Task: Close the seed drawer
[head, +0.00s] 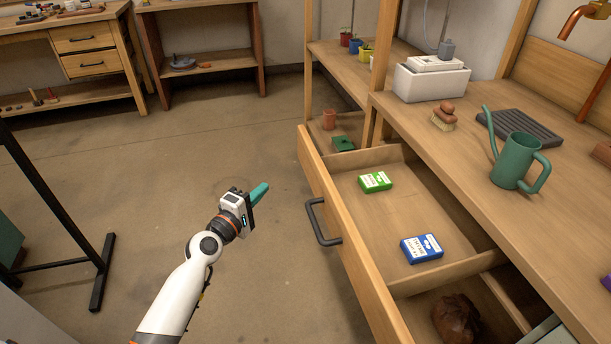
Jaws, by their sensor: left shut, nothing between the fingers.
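The seed drawer (352,250) is pulled out from under the wooden bench on the right. Its front carries a dark bar handle (321,222) facing left. Inside lie a green seed packet (374,182) and a blue seed packet (421,248), with a brown lump (456,318) in the near compartment. My left gripper (259,193) has teal fingers, is shut and empty, and is in front of the drawer, left of the handle and apart from it. My right gripper is not in view.
A green watering can (516,160), a brush (444,118) and a white box (430,82) stand on the bench top (420,125). A dark metal stand (100,270) is at the left. The floor (150,170) between is clear.

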